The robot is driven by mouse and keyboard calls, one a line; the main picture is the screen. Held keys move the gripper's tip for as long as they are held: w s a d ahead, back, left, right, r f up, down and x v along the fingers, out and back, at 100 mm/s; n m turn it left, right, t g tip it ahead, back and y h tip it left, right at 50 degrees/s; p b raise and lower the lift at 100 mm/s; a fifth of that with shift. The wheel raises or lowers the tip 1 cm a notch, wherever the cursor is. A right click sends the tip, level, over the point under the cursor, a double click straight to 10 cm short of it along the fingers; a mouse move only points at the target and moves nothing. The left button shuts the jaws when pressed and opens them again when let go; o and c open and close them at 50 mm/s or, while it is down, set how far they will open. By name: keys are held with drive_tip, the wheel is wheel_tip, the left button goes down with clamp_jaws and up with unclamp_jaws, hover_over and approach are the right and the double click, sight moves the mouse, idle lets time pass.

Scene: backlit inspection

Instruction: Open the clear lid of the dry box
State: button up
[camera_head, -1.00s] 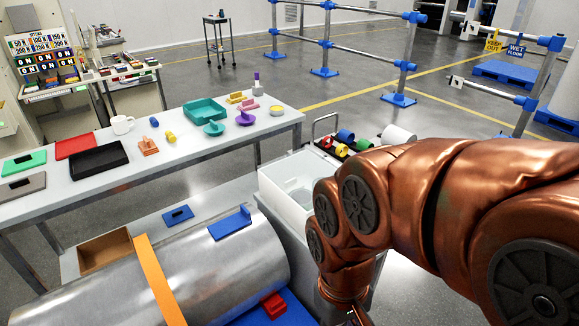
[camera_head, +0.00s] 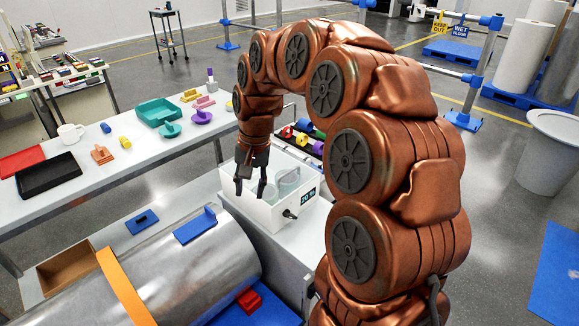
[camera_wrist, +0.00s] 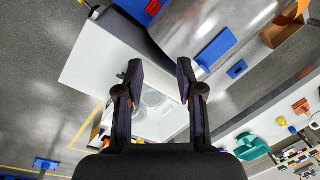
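The dry box (camera_head: 262,216) is a white, open-looking container with a small dark percent display and a dark knob-like part on its near right side. It stands on a pale cabinet. Round, greyish shapes show inside it, and it also shows between my fingers in the wrist view (camera_wrist: 168,124). The clear lid is hard to make out, so I cannot tell its exact position. My gripper (camera_head: 250,187) points down at the left part of the box, with its fingers apart and nothing between them. In the wrist view my gripper (camera_wrist: 159,72) is also open; contact cannot be judged.
A large metal cylinder with an orange strap (camera_head: 123,287) lies left of the box. A long table (camera_head: 150,151) with trays and small parts stands behind. A rack of coloured spools (camera_head: 303,135) is just behind the box. A grey bin (camera_head: 548,160) stands far right.

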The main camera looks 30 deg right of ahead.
drive_tip(key=w+d+f+m+t+p, duration=0.1)
drive_tip(key=w+d+f+m, duration=0.3)
drive_tip(key=w+d, duration=0.7)
drive_tip(key=m+h, duration=0.1)
drive_tip(key=m, duration=0.4)
approach(290, 172)
drive_tip(key=shift+t, duration=0.3)
drive_tip(key=shift+w+a+f+p, duration=0.15)
drive_tip(key=shift+f+p, duration=0.4)
drive_tip(key=shift+f, duration=0.75)
drive_tip(key=shift+w+a+f+p, duration=0.1)
drive_tip(key=shift+w+f+p, duration=0.35)
drive_tip(key=shift+f, duration=0.9)
drive_tip(key=shift+w+a+f+p, duration=0.1)
drive_tip(key=shift+f+p, duration=0.55)
drive_tip(key=shift+f, duration=0.65)
clamp_jaws()
